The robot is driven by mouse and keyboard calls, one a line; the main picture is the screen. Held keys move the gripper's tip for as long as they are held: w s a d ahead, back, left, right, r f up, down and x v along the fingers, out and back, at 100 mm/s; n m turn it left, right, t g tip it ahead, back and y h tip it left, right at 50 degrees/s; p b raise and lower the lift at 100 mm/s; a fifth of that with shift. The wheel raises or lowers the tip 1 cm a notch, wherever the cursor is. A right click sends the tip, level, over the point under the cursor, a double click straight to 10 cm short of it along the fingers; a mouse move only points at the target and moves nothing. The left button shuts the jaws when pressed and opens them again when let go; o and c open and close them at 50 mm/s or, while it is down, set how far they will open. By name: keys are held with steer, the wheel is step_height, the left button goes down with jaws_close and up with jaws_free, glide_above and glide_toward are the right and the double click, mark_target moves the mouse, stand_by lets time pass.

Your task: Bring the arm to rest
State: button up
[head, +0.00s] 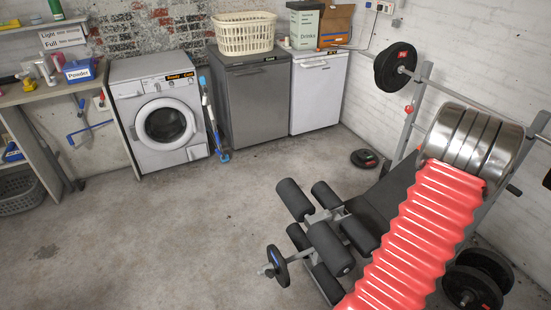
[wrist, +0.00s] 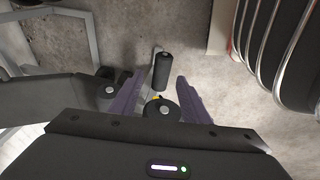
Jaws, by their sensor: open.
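My gripper (wrist: 159,76) shows in the wrist view as two purple fingers, spread apart with a gap between them. It is open and I see nothing held in it. Beyond the gap are a black padded roller (wrist: 162,66) and a dark round disc (wrist: 161,109); the picture does not show how far off they are. In the head view my arm, with a red ribbed sleeve and steel rings, reaches up the right side in front of the weight bench (head: 384,196). The gripper does not show in the head view.
A barbell (head: 398,66) rests on the bench's rack. Weight plates lie on the floor, one (head: 364,158) near the wall. A washing machine (head: 166,124), a grey appliance (head: 255,105) and a white fridge (head: 318,95) line the back. The floor at left and centre is clear.

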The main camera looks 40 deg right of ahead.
steer(key=w+a+r+h, duration=0.1)
steer(key=w+a+r, duration=0.4)
steer(key=w+r, duration=0.65)
steer(key=w+a+r+h, duration=0.1)
steer(key=w+a+r, duration=0.55)
steer(key=r, duration=0.75)
steer(key=a+r+t+y, duration=0.1)
steer(key=a+r, duration=0.4)
steer(key=a, duration=0.4)
steer(key=a+r+n+t+y, duration=0.1)
steer(key=a+r+y, duration=0.1)
steer(key=a+r, duration=0.3)
steer(key=a+r+n+t+y, duration=0.1)
steer(key=a+r, duration=0.4)
steer(key=a, duration=0.8)
steer(key=shift+s+a, duration=0.3)
steer(key=shift+s, duration=0.05)
